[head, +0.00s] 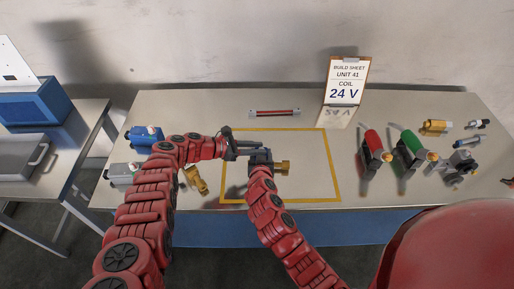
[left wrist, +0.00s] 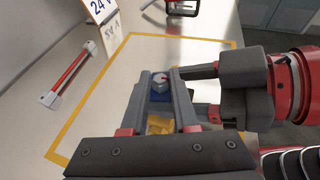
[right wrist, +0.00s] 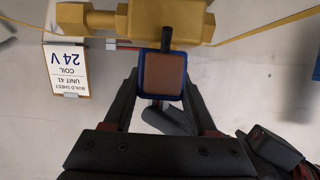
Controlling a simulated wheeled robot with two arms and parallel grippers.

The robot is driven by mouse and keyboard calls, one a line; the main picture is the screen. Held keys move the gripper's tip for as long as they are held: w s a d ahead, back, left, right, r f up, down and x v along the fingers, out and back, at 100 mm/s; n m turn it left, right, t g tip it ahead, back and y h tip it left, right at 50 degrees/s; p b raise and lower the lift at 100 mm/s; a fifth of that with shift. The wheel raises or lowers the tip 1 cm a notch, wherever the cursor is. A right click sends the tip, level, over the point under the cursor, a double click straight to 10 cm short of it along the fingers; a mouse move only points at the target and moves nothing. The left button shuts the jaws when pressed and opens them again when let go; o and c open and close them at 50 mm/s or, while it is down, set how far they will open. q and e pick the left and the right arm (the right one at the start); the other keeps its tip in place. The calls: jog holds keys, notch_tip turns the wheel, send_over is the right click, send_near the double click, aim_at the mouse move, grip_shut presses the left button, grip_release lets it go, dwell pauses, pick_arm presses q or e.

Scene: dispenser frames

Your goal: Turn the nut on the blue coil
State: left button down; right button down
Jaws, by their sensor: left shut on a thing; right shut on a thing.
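The blue coil (right wrist: 163,75), with a brown face, sits on a brass valve body (right wrist: 135,22), which also shows in the head view (head: 282,168). They are held up over the yellow-outlined area. My right gripper (head: 262,158) is shut on the coil, one finger on each side. A silver nut (left wrist: 159,79) with a red mark sits at the coil's end in the left wrist view. My left gripper (head: 259,147) is shut on this nut, with a finger on either side. In the head view the grippers mostly hide the coil and nut.
The build sheet (head: 345,82) reads coil 24 V. A red-and-silver bar (head: 275,113) lies behind the yellow outline (head: 334,160). Another blue coil (head: 143,138), a grey coil (head: 121,174) and brass valve (head: 193,180) lie left. Red (head: 374,142) and green (head: 412,144) tools stand right.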

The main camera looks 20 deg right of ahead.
pick_arm(q)
jog(key=shift+a+f, duration=0.15)
jog(key=shift+a, duration=0.15)
jog(key=c, duration=1)
grip_release()
jog(key=shift+o, duration=0.2)
jog(key=shift+d, duration=0.15)
jog(key=shift+v, duration=0.8)
jog(key=v, duration=1)
jog(key=shift+a, duration=0.2)
jog(key=shift+s, duration=0.1)
